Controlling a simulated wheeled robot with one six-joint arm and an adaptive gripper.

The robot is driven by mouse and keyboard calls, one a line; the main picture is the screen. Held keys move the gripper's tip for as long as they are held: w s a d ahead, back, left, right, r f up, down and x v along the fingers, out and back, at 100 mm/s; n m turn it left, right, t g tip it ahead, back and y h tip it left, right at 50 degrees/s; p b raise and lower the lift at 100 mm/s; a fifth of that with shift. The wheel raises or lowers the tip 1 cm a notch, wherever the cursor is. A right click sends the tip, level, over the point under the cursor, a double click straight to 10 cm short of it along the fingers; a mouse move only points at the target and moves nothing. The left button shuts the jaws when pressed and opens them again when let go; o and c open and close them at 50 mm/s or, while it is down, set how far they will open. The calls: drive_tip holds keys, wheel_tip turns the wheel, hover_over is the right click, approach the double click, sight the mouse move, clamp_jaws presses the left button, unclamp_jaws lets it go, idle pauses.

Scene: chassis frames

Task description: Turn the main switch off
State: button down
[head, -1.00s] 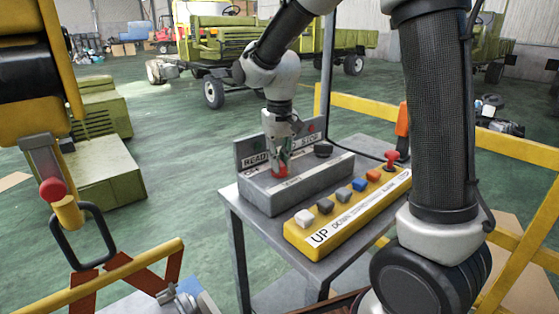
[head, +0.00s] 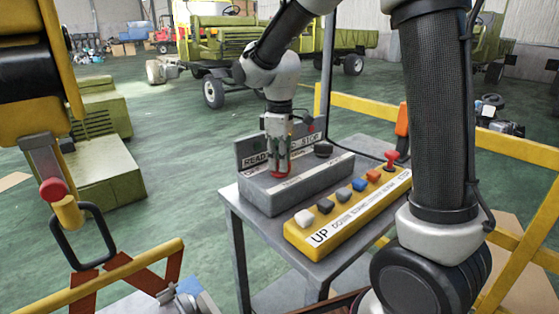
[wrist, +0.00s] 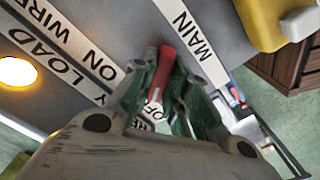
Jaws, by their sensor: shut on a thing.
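The main switch has a red handle (wrist: 160,72), which in the wrist view lies beside a white "MAIN" label (wrist: 192,42). In the head view only a little red of the switch (head: 281,176) shows below the fingers, on a grey control box (head: 325,179). My gripper (head: 281,168) points down onto the box. In the wrist view my gripper (wrist: 172,100) is shut on the red handle, with green-lined fingers on both sides. The far part of the switch is hidden.
A yellow button box (head: 340,215) with several coloured buttons and a red knob stands on the grey table (head: 262,237) in front. A black knob (head: 323,149) is right of my gripper. A glowing lamp (wrist: 16,72) shows in the wrist view. Yellow rails (head: 520,150) stand at the right.

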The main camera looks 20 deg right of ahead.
drive_tip(key=shift+n, duration=1.1)
drive_tip(key=c, duration=1.4)
unclamp_jaws()
wheel_tip(320, 180, up, 12)
